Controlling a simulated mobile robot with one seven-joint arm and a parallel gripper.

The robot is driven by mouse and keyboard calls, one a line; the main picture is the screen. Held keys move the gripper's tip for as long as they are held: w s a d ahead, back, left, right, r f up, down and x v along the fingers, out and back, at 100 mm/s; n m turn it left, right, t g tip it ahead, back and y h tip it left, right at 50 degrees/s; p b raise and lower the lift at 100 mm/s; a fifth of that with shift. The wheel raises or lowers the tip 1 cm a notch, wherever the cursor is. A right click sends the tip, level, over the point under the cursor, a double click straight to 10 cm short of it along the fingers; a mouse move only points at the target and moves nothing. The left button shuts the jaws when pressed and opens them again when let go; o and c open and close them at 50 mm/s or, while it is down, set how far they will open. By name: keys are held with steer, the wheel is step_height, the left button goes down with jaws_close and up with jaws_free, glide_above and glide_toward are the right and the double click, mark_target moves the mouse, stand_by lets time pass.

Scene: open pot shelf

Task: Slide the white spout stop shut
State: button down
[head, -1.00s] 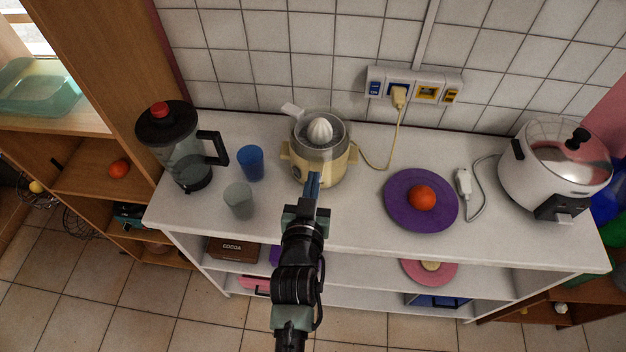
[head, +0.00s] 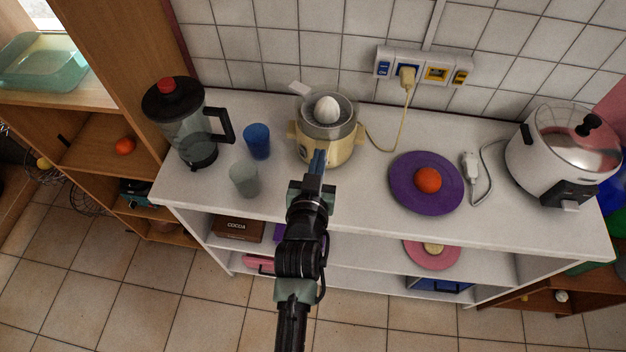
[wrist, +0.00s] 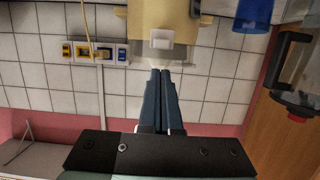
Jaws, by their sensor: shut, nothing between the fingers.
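The cream citrus juicer (head: 340,152) stands on the white shelf top near the wall, with a clear bowl and white cone on top. In the wrist view its cream body (wrist: 165,14) is at the top edge. A small white block, which looks like the spout stop (wrist: 161,38), sits on its front, just beyond my fingertips. My gripper (wrist: 160,72) is shut and empty, pointing at the juicer. A small gap shows between fingertips and block; contact is not clear. In the head view my gripper (head: 318,154) covers the juicer's front, hiding the spout stop.
A blue cup (head: 257,141), a frosted cup (head: 244,179) and a blender jug (head: 197,139) stand left of the juicer. A purple plate (head: 404,200) with an orange (head: 428,180) lies right. The yellow cord (head: 388,145) runs to the wall socket. A white cooker (head: 540,160) stands far right.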

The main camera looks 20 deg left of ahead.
steer(key=r+b+v, duration=0.1)
steer(key=v, duration=0.9)
steer(key=shift+r+b, duration=0.3)
steer(key=shift+b, duration=0.05)
steer(key=w+d+r+m+t, duration=0.1)
steer(key=w+d+r+t, duration=0.15)
steer(key=r, duration=0.55)
steer(key=w+d+r+t+h, duration=0.1)
steer(key=w+r, duration=0.2)
steer(key=r, duration=0.6)
steer(key=w+d+r+m+t, duration=0.1)
steer(key=w+d+r+t, duration=0.1)
steer(key=r, duration=0.6)
steer(key=s+d+r+t+h, duration=0.1)
steer(key=s+d+r+t, duration=0.1)
steer(key=r, duration=0.7)
steer(key=s+d+r+t+h, duration=0.1)
steer(key=s+d+r+t, duration=0.2)
steer(key=r, duration=0.7)
steer(key=s+d+r+m+t+h, duration=0.1)
steer(key=s+d+r+t, duration=0.1)
steer(key=s+r, duration=0.3)
step_height(320, 180, up, 5)
steer(key=shift+d+f, duration=0.2)
steer(key=shift+d, duration=0.4)
steer(key=shift+f, duration=0.15)
